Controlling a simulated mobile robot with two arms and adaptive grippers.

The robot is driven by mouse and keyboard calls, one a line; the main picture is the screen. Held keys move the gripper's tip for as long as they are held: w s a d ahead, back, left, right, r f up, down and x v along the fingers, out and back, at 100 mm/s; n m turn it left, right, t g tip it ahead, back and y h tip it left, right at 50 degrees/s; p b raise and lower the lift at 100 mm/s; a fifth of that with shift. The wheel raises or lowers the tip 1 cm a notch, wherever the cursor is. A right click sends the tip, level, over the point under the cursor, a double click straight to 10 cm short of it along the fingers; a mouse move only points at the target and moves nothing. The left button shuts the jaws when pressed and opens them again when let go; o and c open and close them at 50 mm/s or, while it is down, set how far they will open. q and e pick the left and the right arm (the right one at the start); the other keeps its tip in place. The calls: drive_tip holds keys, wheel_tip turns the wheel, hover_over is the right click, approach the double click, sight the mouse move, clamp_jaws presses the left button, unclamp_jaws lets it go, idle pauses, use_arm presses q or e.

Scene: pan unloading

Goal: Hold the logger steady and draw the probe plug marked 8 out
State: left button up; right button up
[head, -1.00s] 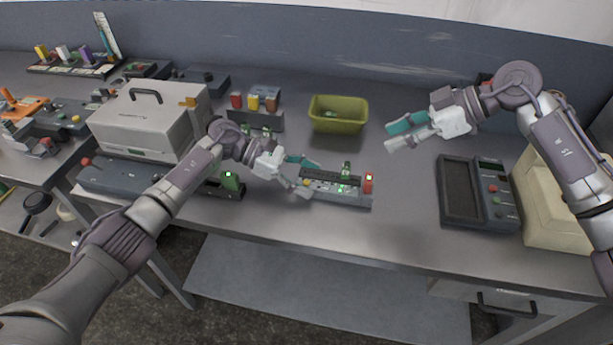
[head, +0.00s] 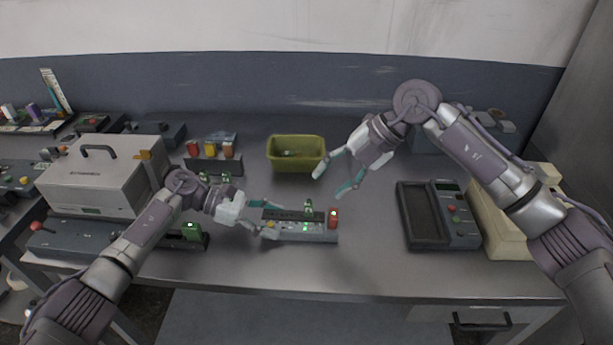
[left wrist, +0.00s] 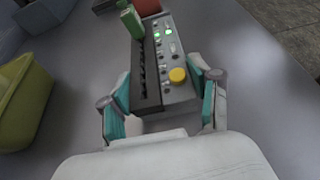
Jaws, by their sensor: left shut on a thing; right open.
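The logger (head: 290,236) is a grey bar-shaped box near the front of the bench, with a dark slotted strip, lit green lights and a yellow button. My left gripper (head: 270,217) is shut on its left end; in the left wrist view the teal pads (left wrist: 164,97) sit on both sides of it. A green plug (head: 309,207) stands upright in the strip, and it also shows in the left wrist view (left wrist: 132,20). A red block (head: 333,217) is at the right end. I cannot read any number. My right gripper (head: 334,179) is open and empty, above and right of the logger.
An olive bin (head: 296,165) stands behind the logger with something small inside. A grey case (head: 101,176) and a rack with coloured plugs (head: 213,164) are at the left. Bench between logger and meter is clear.

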sight(309, 202)
drive_tip(key=a+r+m+t+h, duration=0.1)
drive_tip(key=a+m+t+h, duration=0.2)
drive_tip(key=m, duration=1.3)
drive_tip(key=a+m+h, duration=0.2)
drive_tip(key=m+h, duration=0.3)
drive_tip(key=m, duration=1.2)
drive_tip(key=x, duration=1.1)
drive_tip(key=shift+s+a+f, duration=0.1)
drive_tip(key=shift+s+f, duration=0.1)
drive_tip(key=shift+f, duration=0.15)
clamp_jaws()
